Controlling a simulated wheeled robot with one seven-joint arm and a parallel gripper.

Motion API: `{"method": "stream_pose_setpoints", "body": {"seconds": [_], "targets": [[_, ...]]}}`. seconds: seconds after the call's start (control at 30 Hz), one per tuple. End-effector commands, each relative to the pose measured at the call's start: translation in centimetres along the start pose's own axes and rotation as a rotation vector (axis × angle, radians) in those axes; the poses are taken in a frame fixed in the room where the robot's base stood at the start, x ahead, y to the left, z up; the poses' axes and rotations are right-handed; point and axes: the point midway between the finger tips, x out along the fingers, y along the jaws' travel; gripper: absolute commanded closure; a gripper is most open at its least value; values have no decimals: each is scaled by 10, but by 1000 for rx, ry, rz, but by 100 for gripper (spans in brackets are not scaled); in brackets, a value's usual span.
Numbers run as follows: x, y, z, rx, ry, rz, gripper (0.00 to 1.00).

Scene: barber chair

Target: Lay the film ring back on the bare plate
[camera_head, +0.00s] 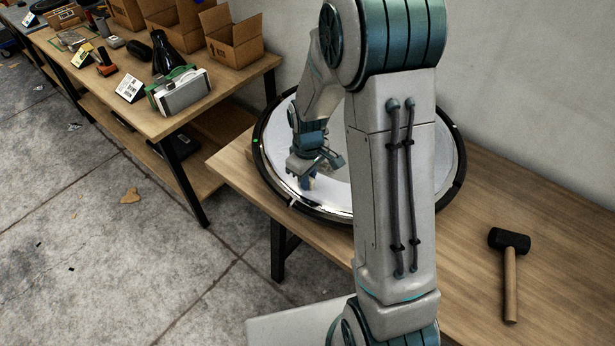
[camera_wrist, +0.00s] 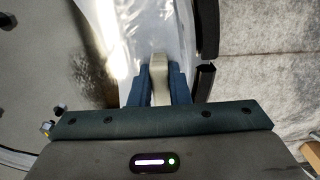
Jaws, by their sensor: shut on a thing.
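A large round black ring (camera_head: 262,165) lies on the wooden table, with a pale grey, glossy face inside it. In the wrist view, crinkled translucent film (camera_wrist: 172,28) stretches beside the ring's black edge (camera_wrist: 206,28), and a smooth grey surface (camera_wrist: 45,65) lies to the left. I cannot tell clearly where film ring and plate part. My gripper (camera_head: 310,180) is at the ring's near left edge, pointing down. In the wrist view its blue fingers are shut on a beige tab-like piece (camera_wrist: 159,80); what that belongs to is unclear. My arm hides the ring's middle right.
A black-headed mallet (camera_head: 510,270) lies on the table (camera_head: 465,250) to the right. A second table at the upper left holds cardboard boxes (camera_head: 233,40), a green-and-white device (camera_head: 181,92) and small tools. A wall stands behind. The table's front right is mostly clear.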

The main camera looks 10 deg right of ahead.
Motion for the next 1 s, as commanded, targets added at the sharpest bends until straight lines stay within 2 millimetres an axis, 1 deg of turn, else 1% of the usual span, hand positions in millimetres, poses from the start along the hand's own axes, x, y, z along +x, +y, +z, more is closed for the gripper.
{"method": "stream_pose_setpoints", "body": {"seconds": [0.07,0.1,0.13,0.17,0.43,0.57,0.67,0.9,1.0], "targets": [[4,0,0,0,0,0,100],[2,0,0,0,0,0,73],[2,0,0,0,0,0,64],[2,0,0,0,0,0,62],[1,0,0,1,0,0,62],[-7,1,0,1,2,1,62],[-22,1,-1,1,5,3,62],[-75,1,-1,1,6,4,62],[-94,0,-1,1,5,3,62]]}}
